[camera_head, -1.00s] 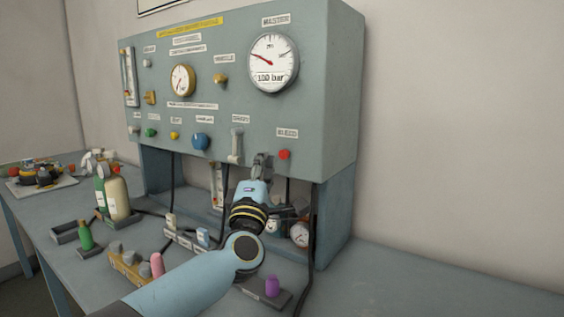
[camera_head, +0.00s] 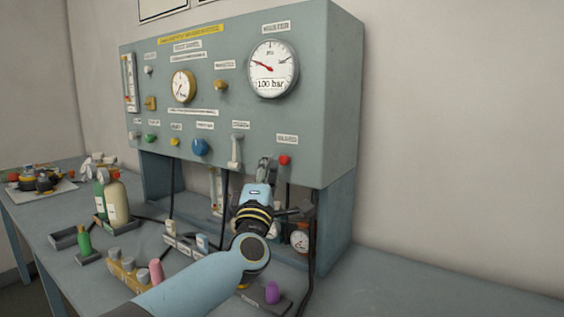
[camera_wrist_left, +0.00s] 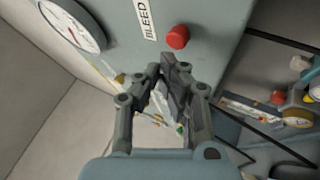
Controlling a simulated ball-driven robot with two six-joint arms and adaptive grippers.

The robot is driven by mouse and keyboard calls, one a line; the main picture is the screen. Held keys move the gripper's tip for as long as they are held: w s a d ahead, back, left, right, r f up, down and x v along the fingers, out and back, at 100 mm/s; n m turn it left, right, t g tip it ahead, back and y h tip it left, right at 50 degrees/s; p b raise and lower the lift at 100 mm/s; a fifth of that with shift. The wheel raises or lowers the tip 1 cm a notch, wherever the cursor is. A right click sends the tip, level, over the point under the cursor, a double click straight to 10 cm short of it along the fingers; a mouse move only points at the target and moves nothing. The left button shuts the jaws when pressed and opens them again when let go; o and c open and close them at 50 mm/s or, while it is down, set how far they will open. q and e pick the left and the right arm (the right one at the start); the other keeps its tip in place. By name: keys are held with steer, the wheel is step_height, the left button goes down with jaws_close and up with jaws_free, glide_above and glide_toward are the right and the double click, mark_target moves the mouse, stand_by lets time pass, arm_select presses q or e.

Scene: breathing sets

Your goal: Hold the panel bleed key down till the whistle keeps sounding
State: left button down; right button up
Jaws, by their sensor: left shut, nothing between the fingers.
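The bleed key is a round red button (camera_head: 284,160) low on the right of the grey-green panel (camera_head: 330,110), under a label that reads BLEED in the left wrist view. My left gripper (camera_head: 264,163) is shut and empty, just left of the key in the head view. In the left wrist view the red key (camera_wrist_left: 177,37) shows just beyond my closed fingertips (camera_wrist_left: 164,68), with no clear contact. A brass fitting (camera_head: 221,86), perhaps the whistle, sits higher on the panel. Whether it sounds cannot be seen. My right gripper is out of view.
The large gauge (camera_head: 273,68) above carries a 100 bar plate. A grey lever (camera_head: 236,152) and a blue knob (camera_head: 200,147) lie left of the key. Dark hoses hang below. Bottles (camera_head: 116,200) and small holders stand on the bench; its right side is clear.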

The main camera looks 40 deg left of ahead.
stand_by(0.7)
arm_select(q)
steer(key=shift+w, duration=0.15)
steer(key=shift+w, duration=0.3)
steer(key=shift+w+a, duration=0.1)
steer(key=shift+w, duration=0.05)
steer(key=shift+w, duration=0.35)
stand_by(0.6)
steer(key=shift+w+r+b, duration=0.1)
steer(key=shift+b, duration=0.2)
stand_by(0.5)
stand_by(0.9)
stand_by(1.2)
